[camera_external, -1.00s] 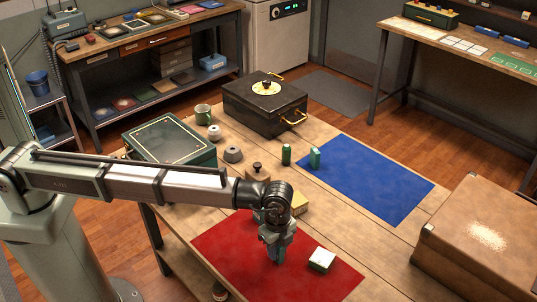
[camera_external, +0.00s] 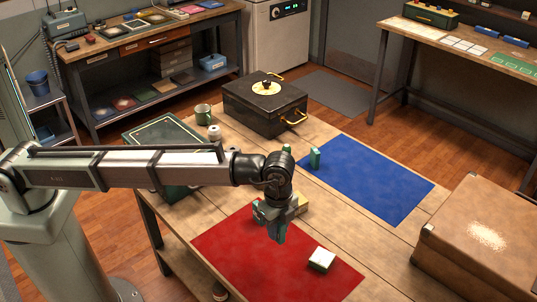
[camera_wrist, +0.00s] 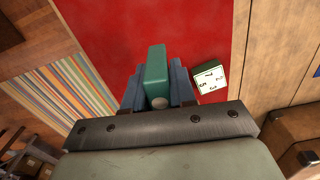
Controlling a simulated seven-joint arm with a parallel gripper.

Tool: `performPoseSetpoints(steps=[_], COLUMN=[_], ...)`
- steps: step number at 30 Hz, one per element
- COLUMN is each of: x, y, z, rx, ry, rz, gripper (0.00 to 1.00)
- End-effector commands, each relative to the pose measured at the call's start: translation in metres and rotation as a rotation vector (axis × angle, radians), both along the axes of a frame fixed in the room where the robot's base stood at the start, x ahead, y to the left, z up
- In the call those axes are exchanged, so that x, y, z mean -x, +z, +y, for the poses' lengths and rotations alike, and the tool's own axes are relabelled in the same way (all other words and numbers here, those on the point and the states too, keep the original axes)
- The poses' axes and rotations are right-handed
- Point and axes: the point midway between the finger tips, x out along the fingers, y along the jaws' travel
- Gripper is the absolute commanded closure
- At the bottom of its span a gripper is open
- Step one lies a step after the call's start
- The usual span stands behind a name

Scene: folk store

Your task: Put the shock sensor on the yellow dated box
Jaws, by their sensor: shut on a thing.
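My gripper (camera_external: 270,222) is shut on a green block (camera_wrist: 156,68), which stands upright between its blue-grey fingers in the wrist view. It is likely the shock sensor, though no marking is readable. The gripper holds it above the red mat (camera_external: 235,245). A small box with a pale top (camera_external: 321,258) rests on the mat to the right of the gripper. In the wrist view this box (camera_wrist: 209,80) shows dark figures on its top. A yellow block (camera_external: 301,202) stands behind the gripper, partly hidden. I cannot tell for sure which one is the yellow dated box.
A blue mat (camera_external: 375,185) lies at the right, with another green block (camera_external: 315,158) at its left edge. A black case (camera_external: 264,108) and a green mug (camera_external: 203,115) stand at the back. A large brown case (camera_external: 480,240) stands at the right. My arm hides part of the left table.

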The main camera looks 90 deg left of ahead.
Motion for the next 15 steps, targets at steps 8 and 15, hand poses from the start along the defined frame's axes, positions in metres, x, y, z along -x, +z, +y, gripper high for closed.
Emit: performPoseSetpoints(steps=[8, 15], x=[-0.008, -0.03], y=[0.015, 0.033], z=[0.049, 0.137], rx=[0.0, 0.002], ry=[0.061, 0.168], rz=[-0.006, -0.023], gripper=[1.0, 1.0])
